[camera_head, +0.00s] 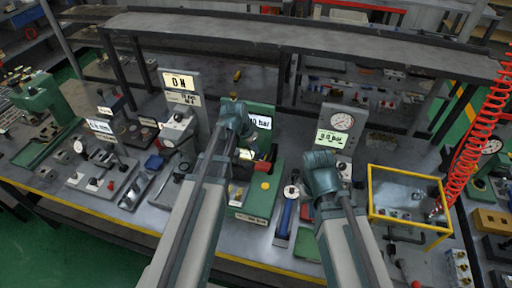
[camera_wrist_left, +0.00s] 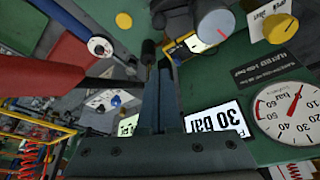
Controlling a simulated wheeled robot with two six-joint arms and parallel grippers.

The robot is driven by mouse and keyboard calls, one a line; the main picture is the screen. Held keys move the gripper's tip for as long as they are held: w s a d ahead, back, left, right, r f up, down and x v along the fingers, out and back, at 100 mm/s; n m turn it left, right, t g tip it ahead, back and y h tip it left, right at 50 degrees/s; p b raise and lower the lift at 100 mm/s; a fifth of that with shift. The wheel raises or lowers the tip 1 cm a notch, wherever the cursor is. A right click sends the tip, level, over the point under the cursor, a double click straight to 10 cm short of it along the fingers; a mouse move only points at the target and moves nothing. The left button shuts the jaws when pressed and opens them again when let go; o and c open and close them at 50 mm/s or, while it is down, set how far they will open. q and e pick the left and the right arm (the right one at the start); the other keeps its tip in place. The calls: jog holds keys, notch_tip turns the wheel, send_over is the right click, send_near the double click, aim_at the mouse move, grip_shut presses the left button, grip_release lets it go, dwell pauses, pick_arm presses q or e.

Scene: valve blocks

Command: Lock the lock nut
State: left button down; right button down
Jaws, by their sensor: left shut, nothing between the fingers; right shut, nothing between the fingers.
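The green valve block (camera_head: 257,195) stands at the middle of the bench, with a yellow knob on its front part. In the left wrist view, its green face carries a grey round knob with a red line (camera_wrist_left: 216,24), a dark fitting (camera_wrist_left: 172,14) and a yellow knob (camera_wrist_left: 280,28). I cannot tell for certain which part is the lock nut. My left gripper (camera_wrist_left: 160,70) is shut and empty, its tips close below the dark fitting; contact cannot be told. My right gripper (camera_head: 321,175) is shut and empty over the bench right of the block; its fingertips are mostly hidden.
A pressure gauge (camera_wrist_left: 288,108) and a 30 bar display (camera_wrist_left: 216,117) are beside my left fingers. A blue-handled tool (camera_head: 286,216) lies right of the block. A yellow-framed clear guard (camera_head: 407,168) stands to the right. An ON sign panel (camera_head: 181,84) stands behind left.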

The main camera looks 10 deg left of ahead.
pick_arm(q)
jog(key=p+v, duration=0.3)
jog(key=v, duration=0.2)
jog(key=shift+w+p, duration=0.1)
jog(key=shift+p, duration=0.2)
jog(key=s+d+f+n+g+y, duration=0.15)
jog(key=s+n, duration=0.45)
jog(key=s, duration=0.6)
jog(key=s+d+f+m+g+y+b, duration=0.2)
jog(key=s+d+f+b, duration=0.4)
jog(key=d, duration=0.4)
jog(key=shift+s+d+f+m+b, duration=0.15)
jog(key=shift+s+f+m+b, duration=0.05)
jog(key=shift+f+m+b, duration=0.55)
